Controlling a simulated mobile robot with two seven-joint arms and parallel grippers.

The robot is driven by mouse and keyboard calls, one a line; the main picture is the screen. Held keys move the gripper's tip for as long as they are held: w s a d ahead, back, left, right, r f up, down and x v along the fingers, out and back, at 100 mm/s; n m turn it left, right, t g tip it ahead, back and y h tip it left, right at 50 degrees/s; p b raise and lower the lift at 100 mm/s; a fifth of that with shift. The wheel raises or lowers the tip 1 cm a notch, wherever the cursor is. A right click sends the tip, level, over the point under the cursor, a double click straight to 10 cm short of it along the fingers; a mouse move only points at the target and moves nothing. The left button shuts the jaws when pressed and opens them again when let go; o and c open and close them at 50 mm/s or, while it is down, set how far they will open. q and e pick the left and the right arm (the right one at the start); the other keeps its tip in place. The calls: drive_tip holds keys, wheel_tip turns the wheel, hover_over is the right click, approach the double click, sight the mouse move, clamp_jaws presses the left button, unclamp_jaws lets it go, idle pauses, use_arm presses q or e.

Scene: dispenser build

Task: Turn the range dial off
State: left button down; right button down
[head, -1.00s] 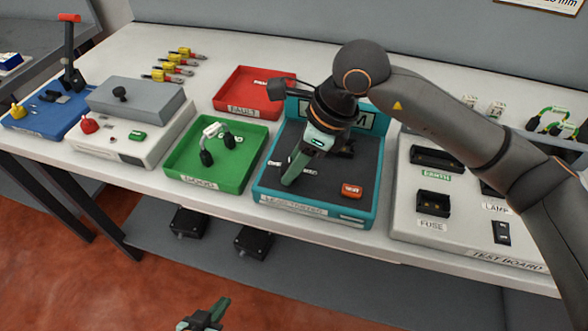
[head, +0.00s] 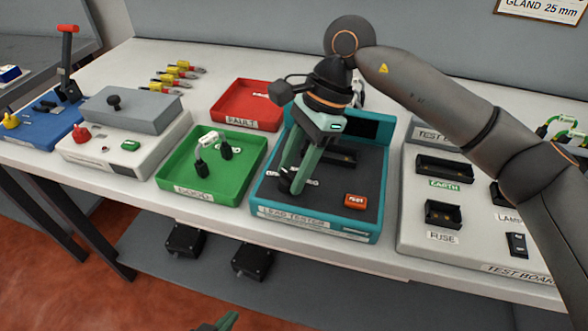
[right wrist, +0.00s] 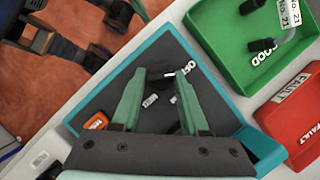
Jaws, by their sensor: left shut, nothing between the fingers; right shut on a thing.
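The lead tester (head: 262,208) is a teal box with a dark grey top. Its range dial (head: 287,182) is a small black knob at the left of that top, mostly hidden by my right gripper. My right gripper (head: 293,178) points down with its green fingers closed around the dial. In the right wrist view the fingers (right wrist: 158,82) stand apart, with the dark dial hard to make out between them. A white OFF label (right wrist: 188,68) lies beside the fingertips. My left gripper (head: 226,321) barely shows at the bottom edge, shut and empty, away from the bench.
An orange-red button (head: 355,201) sits on the tester's right front. The green tray (head: 172,185) with a lead stands left of the tester, the red fault tray (head: 229,118) behind that. The test board (head: 415,210) is close on the right.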

idle(0.3)
drive_tip(key=shift+c, duration=2.2)
unclamp_jaws()
drive_tip(key=v, duration=1.2)
drive_tip(key=shift+r+p, duration=0.35)
drive_tip(key=shift+p, duration=0.05)
drive_tip(key=shift+w, duration=0.1)
